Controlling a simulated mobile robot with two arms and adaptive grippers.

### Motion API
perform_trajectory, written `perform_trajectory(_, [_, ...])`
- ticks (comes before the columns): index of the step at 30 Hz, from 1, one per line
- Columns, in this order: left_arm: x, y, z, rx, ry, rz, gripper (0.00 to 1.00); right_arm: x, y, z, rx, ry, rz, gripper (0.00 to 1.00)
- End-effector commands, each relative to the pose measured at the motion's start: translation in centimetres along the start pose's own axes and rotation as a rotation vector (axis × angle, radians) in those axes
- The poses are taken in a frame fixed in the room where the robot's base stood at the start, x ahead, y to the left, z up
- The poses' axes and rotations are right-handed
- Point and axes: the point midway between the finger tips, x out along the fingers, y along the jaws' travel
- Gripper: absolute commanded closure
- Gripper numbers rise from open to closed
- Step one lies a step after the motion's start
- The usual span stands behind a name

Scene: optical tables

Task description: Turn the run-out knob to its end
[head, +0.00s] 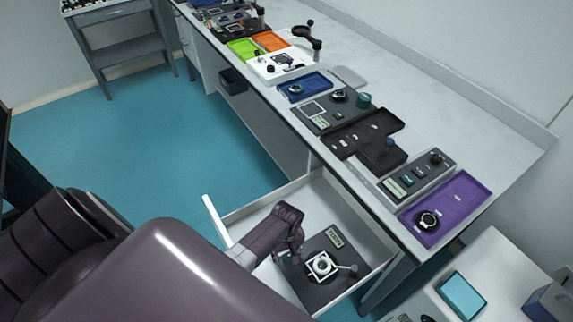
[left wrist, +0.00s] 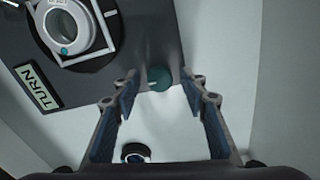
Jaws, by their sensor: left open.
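A dark plate (head: 318,285) lies in the open drawer. It bears a white square mount with a round ring-shaped dial (head: 320,265), which also shows in the left wrist view (left wrist: 72,28) with a small teal dot on its rim. A label reading TURN (left wrist: 38,87) is on the plate. A teal round knob (left wrist: 161,79) is at the plate's edge. My left gripper (left wrist: 160,84) is open, its fingertips on either side of the teal knob in that view; I cannot tell whether they touch it. Which part is the run-out knob is not labelled legibly. My right gripper is not in view.
The drawer's front panel (head: 217,221) and walls surround the plate. The bench above (head: 440,115) carries several devices and trays, including a purple tray (head: 465,197). A small dark ring-shaped thing (left wrist: 135,152) shows low in the left wrist view. Blue floor (head: 150,140) is clear at left.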

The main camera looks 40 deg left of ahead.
Motion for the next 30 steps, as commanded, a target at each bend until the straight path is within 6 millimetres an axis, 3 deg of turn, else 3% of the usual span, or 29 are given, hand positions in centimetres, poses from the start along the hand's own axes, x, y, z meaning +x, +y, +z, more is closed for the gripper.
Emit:
perform_trajectory(6, [0.00, 0.02, -0.01, 0.000, 0.000, 0.001, 0.60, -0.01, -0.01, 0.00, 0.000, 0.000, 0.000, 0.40])
perform_trajectory(17, [-0.01, -0.01, 0.01, 0.000, 0.000, 0.000, 0.99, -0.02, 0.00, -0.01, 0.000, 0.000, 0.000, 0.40])
perform_trajectory(30, [-0.19, -0.02, 0.00, 0.095, -0.001, -0.002, 1.00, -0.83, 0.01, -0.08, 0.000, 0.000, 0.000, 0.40])
